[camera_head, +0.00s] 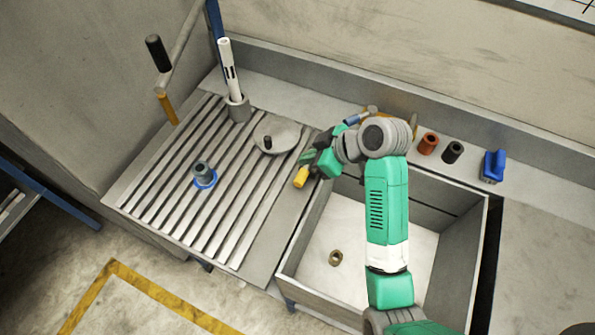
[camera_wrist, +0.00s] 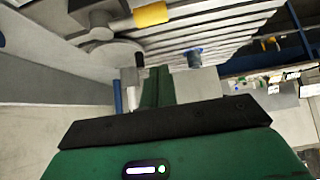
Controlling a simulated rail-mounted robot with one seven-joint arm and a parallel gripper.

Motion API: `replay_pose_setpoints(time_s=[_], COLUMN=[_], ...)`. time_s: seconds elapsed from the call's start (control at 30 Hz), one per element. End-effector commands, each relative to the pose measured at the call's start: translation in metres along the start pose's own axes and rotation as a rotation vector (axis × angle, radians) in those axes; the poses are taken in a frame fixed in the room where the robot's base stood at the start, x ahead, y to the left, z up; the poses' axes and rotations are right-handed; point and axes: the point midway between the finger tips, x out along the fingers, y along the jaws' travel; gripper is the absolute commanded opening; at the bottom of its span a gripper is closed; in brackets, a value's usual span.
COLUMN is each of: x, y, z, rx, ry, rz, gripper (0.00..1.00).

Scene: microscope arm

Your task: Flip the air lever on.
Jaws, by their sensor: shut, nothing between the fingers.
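I cannot tell for certain which part is the air lever. A yellow cylindrical grip (camera_head: 300,177) shows right beside my gripper, at the sink's left edge. In the wrist view a yellow grip (camera_wrist: 151,14) sits at the top, on a grey fitting (camera_wrist: 98,14). My gripper (camera_head: 307,157) is over the boundary between the ribbed drainboard and the sink. Its green fingers (camera_wrist: 157,86) are together and empty in the wrist view, below the yellow grip in the picture. A blue-handled fitting (camera_head: 358,117) is on the back ledge, partly hidden by my arm.
The ribbed drainboard (camera_head: 150,185) holds a round grey disc (camera_head: 277,135), a blue-based knob (camera_head: 204,174) and a white tube in a holder (camera_head: 238,106). A black-handled crank (camera_head: 158,53) stands behind left. The sink (camera_head: 440,215) is right, with blue clamp (camera_head: 492,166) on the ledge.

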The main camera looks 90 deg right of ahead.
Motion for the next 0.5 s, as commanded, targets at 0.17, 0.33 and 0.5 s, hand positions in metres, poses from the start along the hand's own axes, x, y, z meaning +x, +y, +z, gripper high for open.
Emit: replay_pose_setpoints(time_s=[0.17, 0.33, 0.5], x=[0.005, 0.035, 0.073], y=[0.000, -0.001, -0.001], z=[-0.001, 0.001, 0.001], rx=[0.000, 0.000, 0.000], ry=[0.001, -0.001, -0.001], rz=[0.000, -0.001, -0.002], gripper=[0.00, 0.00, 0.00])
